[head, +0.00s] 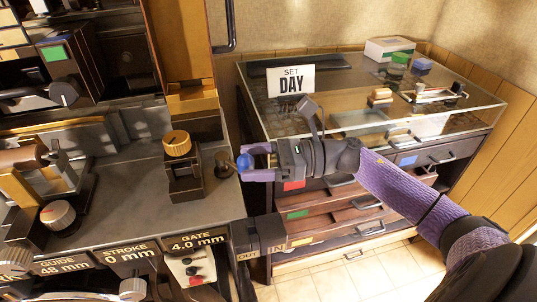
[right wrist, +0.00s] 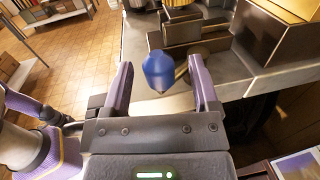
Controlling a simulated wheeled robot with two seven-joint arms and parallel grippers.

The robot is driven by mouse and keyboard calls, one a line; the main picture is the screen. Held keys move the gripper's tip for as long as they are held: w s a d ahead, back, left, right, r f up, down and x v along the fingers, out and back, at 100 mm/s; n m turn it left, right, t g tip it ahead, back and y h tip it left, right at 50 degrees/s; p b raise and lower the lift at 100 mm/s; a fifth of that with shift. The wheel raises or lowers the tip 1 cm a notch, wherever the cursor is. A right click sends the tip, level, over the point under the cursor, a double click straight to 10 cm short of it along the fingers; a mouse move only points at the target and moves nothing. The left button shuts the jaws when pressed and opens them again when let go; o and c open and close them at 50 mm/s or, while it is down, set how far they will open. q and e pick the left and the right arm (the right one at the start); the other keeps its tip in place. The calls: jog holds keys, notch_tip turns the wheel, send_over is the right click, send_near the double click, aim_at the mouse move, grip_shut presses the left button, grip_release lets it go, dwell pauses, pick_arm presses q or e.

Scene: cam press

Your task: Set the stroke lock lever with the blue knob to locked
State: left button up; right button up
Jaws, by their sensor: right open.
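The blue knob (head: 244,162) is on the end of a short lever at the right edge of the press's grey bench. My right gripper (head: 246,163) reaches it from the right, its fingers on either side of the knob. In the right wrist view the blue knob (right wrist: 158,71) is between the two purple fingertips, with gaps on both sides, so the right gripper (right wrist: 160,74) is open and not closed on it. The lever's brass-coloured pivot (head: 223,162) shows just left of the knob. No lock marking is readable.
A block with a brass knob (head: 177,144) stands left of the lever. Readout plates, including the stroke plate (head: 127,253), line the bench front. A dark IN/OUT block (head: 259,233) juts out below the gripper. A glass-topped cabinet (head: 350,115) with open drawers stands behind my right arm.

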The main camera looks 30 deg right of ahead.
jog(key=v, duration=0.8)
jog(key=shift+d, duration=0.2)
jog(key=shift+s, duration=0.1)
jog(key=w+d+f+m+t+h, duration=0.1)
jog(key=d+f+m+t+h, duration=0.25)
jog(key=f+m, duration=0.45)
jog(key=w+d+f+m+t+h, duration=0.15)
jog(key=f+m+t+h, duration=0.3)
jog(key=m, duration=0.55)
jog(key=s+f+m+g+h, duration=0.2)
jog(key=s+f+m+h, duration=0.15)
jog(key=f+m, duration=0.45)
jog(key=s+f+m+g+h, duration=0.25)
jog(key=f+m+h, duration=0.2)
jog(key=f, duration=0.55)
jog(key=s+a+f+m+g, duration=0.5)
jog(key=s+f+m, duration=0.4)
jog(key=s+f, duration=0.25)
jog(key=s+a+f+m+g, duration=0.2)
jog(key=s+a, duration=0.3)
jog(key=s, duration=0.3)
jog(key=s+a+f+m+g, duration=0.3)
jog(key=s+a+m+g, duration=0.1)
jog(key=s, duration=0.5)
jog(key=shift+a+f+g, duration=0.25)
jog(key=shift+a+g, duration=0.15)
jog(key=shift+g, duration=0.05)
